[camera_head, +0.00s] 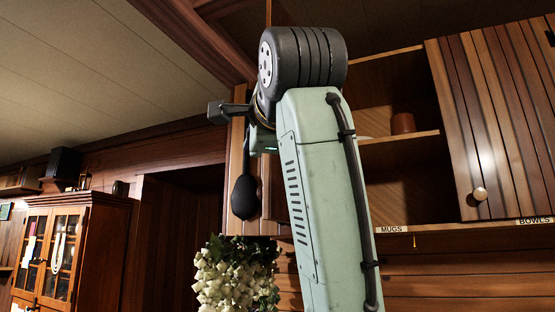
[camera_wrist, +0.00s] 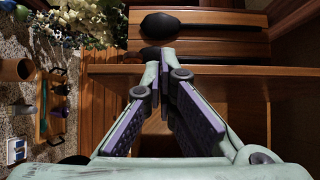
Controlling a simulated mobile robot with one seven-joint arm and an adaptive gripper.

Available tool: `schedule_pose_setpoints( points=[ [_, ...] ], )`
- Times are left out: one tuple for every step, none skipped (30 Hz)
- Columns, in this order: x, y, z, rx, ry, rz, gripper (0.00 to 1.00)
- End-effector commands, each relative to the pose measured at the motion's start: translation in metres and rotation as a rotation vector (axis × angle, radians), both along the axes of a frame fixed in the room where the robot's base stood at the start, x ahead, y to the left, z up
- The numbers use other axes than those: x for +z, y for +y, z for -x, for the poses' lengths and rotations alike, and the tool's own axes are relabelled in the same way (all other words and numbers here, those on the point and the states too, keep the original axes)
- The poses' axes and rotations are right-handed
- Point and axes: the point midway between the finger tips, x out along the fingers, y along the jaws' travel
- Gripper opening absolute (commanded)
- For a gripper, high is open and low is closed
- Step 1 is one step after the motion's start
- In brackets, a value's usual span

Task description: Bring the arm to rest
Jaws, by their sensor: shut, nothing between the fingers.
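My gripper (camera_wrist: 158,75) shows in the wrist view with its two purple-padded fingers angled together at the tips. It is shut and holds nothing. It is in front of wooden cupboard shelving. In the head view my pale green arm rises through the middle and bends at the top; the fingers are hidden behind it.
An open cupboard (camera_head: 400,150) labelled for mugs holds a brown mug (camera_head: 403,123). A black ladle (camera_head: 243,195) hangs left of my arm, also seen near the gripper in the wrist view (camera_wrist: 175,23). White flowers (camera_head: 235,275) stand below. A wooden tray (camera_wrist: 43,122) is on the counter.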

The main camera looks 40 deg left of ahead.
Motion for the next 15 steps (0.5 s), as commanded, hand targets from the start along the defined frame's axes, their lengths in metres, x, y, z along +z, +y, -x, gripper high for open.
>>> schedule_pose_setpoints(
  points=[
    [-0.0007,0.0009,0.0054,0.001,-0.001,0.0,0.0],
    [-0.0005,0.0011,0.0071,0.001,-0.001,0.0,0.0],
    [-0.0002,0.0013,0.0086,0.0,0.0,0.0,0.0],
    [-0.0001,0.0013,0.0094,-0.001,0.0,0.0,0.0],
    [0.0,0.0015,0.01,-0.001,0.0,0.0,0.0],
    [0.0002,0.0015,0.0103,-0.001,0.001,-0.001,0.0],
    [0.0003,0.0015,0.0104,-0.001,0.001,-0.001,0.0],
    [0.0004,0.0015,0.0104,-0.001,0.001,-0.001,0.0],
    [0.0005,0.0015,0.0104,-0.001,0.001,-0.001,0.0],
    [0.0005,0.0015,0.0104,-0.001,0.001,-0.001,0.0],
    [0.0005,0.0015,0.0104,-0.001,0.001,-0.001,0.0],
    [0.0005,0.0015,0.0104,-0.001,0.001,-0.001,0.0],
    [0.0005,0.0015,0.0104,-0.001,0.001,-0.001,0.0],
    [0.0005,0.0015,0.0103,-0.001,0.001,-0.001,0.0],
    [-0.0051,0.0081,0.0058,0.001,-0.026,0.003,0.0]
  ],
)
